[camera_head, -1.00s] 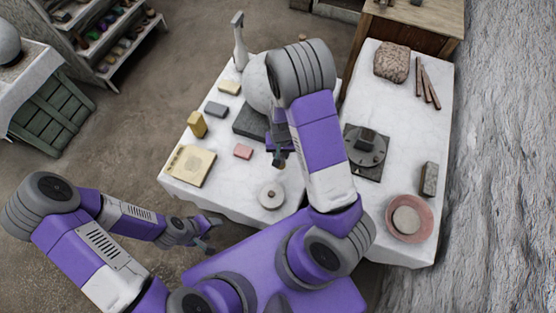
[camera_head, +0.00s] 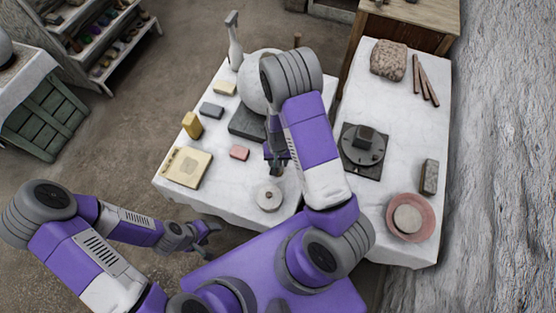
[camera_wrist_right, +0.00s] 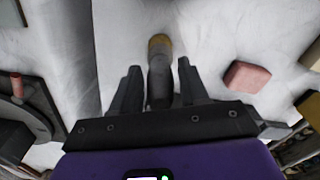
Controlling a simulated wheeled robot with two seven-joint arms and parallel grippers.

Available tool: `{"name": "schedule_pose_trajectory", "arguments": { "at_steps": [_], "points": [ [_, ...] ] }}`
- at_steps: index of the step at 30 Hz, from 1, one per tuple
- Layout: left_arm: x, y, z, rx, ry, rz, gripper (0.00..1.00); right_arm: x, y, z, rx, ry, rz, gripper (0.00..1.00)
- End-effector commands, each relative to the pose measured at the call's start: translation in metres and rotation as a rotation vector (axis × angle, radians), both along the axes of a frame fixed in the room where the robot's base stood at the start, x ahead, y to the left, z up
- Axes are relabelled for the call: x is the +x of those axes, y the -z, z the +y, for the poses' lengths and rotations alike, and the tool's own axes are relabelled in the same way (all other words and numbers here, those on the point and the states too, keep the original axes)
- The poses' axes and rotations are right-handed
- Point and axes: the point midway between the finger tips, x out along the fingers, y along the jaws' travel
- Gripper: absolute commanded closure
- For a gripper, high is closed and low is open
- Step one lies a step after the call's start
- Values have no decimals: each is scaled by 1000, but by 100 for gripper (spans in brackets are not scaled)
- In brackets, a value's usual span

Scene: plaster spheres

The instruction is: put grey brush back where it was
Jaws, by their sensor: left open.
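The grey brush (camera_wrist_right: 160,75) is between the fingers of my right gripper (camera_wrist_right: 160,88) in the right wrist view. Its grey handle starts close to the palm and its tan tip points away from the camera. My left gripper (camera_head: 207,238) is open and empty, low in front of that table.
The pink block (camera_head: 239,153) lies left of my right gripper. A yellow block (camera_head: 192,125), a tan board (camera_head: 187,167) and a white sphere (camera_head: 252,90) on a dark base stand around it. The right table holds a turntable (camera_head: 362,148) and a bowl (camera_head: 411,238).

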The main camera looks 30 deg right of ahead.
Motion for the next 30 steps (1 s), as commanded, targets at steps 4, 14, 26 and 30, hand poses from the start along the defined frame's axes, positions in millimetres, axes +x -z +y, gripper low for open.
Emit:
{"name": "schedule_pose_trajectory", "arguments": {
  "at_steps": [4,14,26,30],
  "points": [
    [0,0,0,0,0,0,42,0,0,0,0,0,0,45],
    [0,-6,0,0,0,0,42,1,-11,0,0,-1,-2,45],
    [0,-40,0,0,0,0,42,1,-95,0,0,-1,-4,45],
    [0,-47,0,0,0,0,42,0,-114,0,0,-1,-2,45]
  ]
}}
